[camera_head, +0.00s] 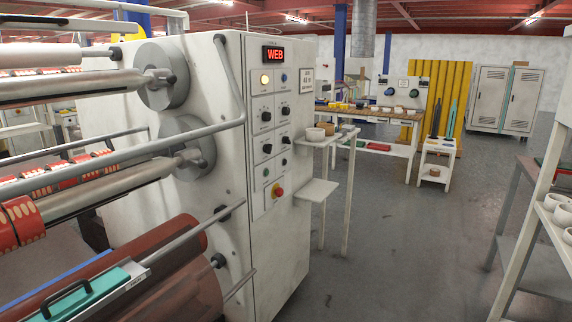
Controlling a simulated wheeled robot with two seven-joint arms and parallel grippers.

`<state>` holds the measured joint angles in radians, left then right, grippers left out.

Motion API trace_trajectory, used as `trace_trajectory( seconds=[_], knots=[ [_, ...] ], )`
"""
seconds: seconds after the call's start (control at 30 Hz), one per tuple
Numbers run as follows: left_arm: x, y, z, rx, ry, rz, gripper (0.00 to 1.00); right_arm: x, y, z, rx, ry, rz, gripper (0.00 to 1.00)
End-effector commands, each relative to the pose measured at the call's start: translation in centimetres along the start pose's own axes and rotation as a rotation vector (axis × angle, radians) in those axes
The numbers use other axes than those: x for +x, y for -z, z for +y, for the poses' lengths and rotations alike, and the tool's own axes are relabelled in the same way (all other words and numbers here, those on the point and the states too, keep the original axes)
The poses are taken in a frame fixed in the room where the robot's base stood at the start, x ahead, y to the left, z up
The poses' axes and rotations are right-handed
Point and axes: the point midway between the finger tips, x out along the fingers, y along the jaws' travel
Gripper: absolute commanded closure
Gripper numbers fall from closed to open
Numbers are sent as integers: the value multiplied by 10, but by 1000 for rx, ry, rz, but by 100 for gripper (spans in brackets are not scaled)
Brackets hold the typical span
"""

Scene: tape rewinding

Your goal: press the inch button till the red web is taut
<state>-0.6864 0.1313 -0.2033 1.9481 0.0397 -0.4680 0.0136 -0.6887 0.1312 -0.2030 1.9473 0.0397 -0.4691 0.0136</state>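The control panel (273,130) is on the front of the tall cream machine. It has a lit red WEB sign (273,54), a lit pale lamp (265,80), a small blue button or lamp (284,78) and several black knobs. Low on it are a small green button (265,172) and a red stop button on yellow (278,190). The labels are too small to read, so I cannot tell which is the inch button. Translucent red web or film (165,265) shows at lower left; its tautness is unclear. Neither gripper is in view.
Steel rollers (120,190) and a guard rail (130,158) stick out left of the panel. Red-patterned rolls (22,218) sit at the left edge. Small shelves (317,189) stand right of the panel. Grey floor (400,250) is open, with a rack of bowls (530,230) at right.

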Motion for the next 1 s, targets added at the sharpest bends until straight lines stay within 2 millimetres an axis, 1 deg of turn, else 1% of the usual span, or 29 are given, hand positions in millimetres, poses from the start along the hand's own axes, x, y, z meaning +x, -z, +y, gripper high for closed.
trace_trajectory(
  seconds=[0.03,0.1,0.17,1.0],
  knots=[
    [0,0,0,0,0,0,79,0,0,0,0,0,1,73],
    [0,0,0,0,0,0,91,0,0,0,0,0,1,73],
    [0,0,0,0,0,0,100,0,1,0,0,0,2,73],
    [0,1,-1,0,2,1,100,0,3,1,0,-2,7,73]
  ],
)
